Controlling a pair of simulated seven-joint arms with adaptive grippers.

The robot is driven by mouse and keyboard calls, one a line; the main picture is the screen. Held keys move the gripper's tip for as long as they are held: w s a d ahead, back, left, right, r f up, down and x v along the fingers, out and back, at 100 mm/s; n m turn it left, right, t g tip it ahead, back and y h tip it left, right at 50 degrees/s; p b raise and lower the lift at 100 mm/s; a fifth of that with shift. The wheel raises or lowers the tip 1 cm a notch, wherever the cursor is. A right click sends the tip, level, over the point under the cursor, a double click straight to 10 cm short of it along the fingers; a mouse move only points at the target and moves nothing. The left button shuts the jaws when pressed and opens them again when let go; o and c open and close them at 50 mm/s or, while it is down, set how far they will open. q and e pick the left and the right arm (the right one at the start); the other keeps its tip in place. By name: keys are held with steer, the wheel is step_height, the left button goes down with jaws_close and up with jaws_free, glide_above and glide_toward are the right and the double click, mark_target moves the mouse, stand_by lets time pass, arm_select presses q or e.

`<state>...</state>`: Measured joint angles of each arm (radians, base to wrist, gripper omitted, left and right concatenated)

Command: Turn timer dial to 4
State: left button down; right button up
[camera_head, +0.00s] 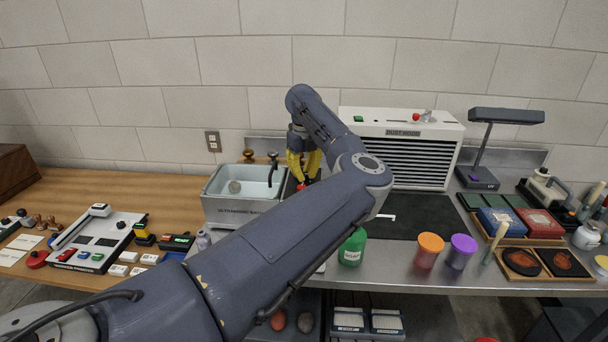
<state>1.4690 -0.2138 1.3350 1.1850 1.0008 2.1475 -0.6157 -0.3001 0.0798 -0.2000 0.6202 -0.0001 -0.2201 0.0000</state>
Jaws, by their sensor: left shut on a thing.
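My left gripper (304,178), with yellow fingers, points down at the right end of a grey open basin unit (227,210) with lettering on its front. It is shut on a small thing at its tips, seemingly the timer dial. A bit of red and black shows there. My left forearm covers the front of this spot, so the dial's marks and setting cannot be read. My right gripper is not in view.
A white fume hood unit (403,126) with a red knob stands behind to the right. A lamp (478,176) stands far right.

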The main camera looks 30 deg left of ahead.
mark_target(304, 174)
arm_select(q)
steer(key=shift+m, duration=2)
steer(key=c, duration=1.1)
jaws_free()
steer(key=shift+c, duration=0.2)
step_height(304, 174, up, 12)
steer(key=shift+a, duration=0.1)
